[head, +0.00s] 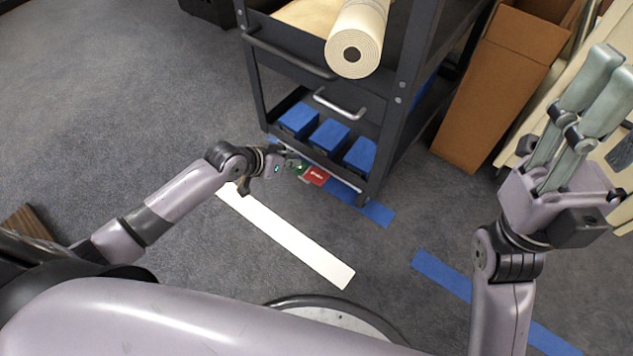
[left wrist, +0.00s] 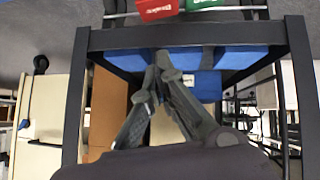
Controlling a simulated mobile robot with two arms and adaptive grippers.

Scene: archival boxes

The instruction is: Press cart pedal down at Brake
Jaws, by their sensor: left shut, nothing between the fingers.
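The dark cart (head: 395,100) stands at the top of the head view. A red pedal (head: 316,176) with white lettering, which looks like "Brake", sticks out low at its front. A green pedal (head: 300,168) sits just left of it, partly hidden by my gripper. In the left wrist view the red pedal (left wrist: 157,9) and green pedal (left wrist: 205,3) show at the top edge. My left gripper (head: 290,154) is shut and empty, close to the green pedal; I cannot tell whether it touches. My right gripper (head: 612,72) is raised at the right, away from the cart, its opening unclear.
Blue boxes (head: 329,133) stand on the cart's lower shelf and a cream roll (head: 370,20) lies on top. A white strip (head: 285,236) and blue tape (head: 441,275) mark the carpet. A cardboard box (head: 497,85) stands right of the cart.

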